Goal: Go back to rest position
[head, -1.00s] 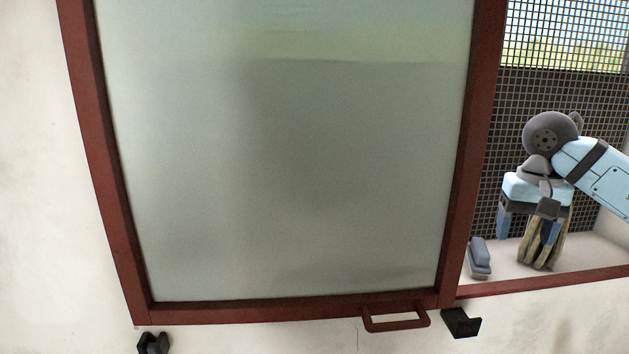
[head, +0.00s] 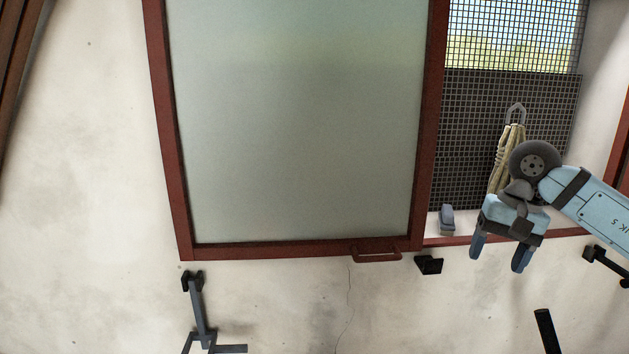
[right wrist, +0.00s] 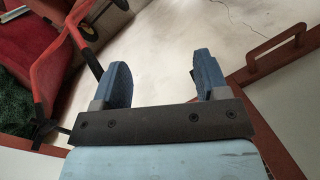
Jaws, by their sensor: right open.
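My right gripper (head: 498,259) is open and empty in the head view, its blue fingers pointing down in front of the wall just below the window sill. In the right wrist view, the two blue fingers (right wrist: 162,68) stand apart with nothing between them. A tan, looped bundle (head: 505,150) hangs from a grey hook (head: 516,112) against the dark mesh, behind and above the gripper; my wrist covers its lower part. My left gripper is in neither view.
A frosted sliding panel (head: 300,130) in a red frame with a red handle (head: 377,256) fills the middle. A small grey-blue object (head: 447,219) sits on the sill. Dark brackets (head: 429,264) stick out below. A red tubular frame (right wrist: 48,75) shows in the right wrist view.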

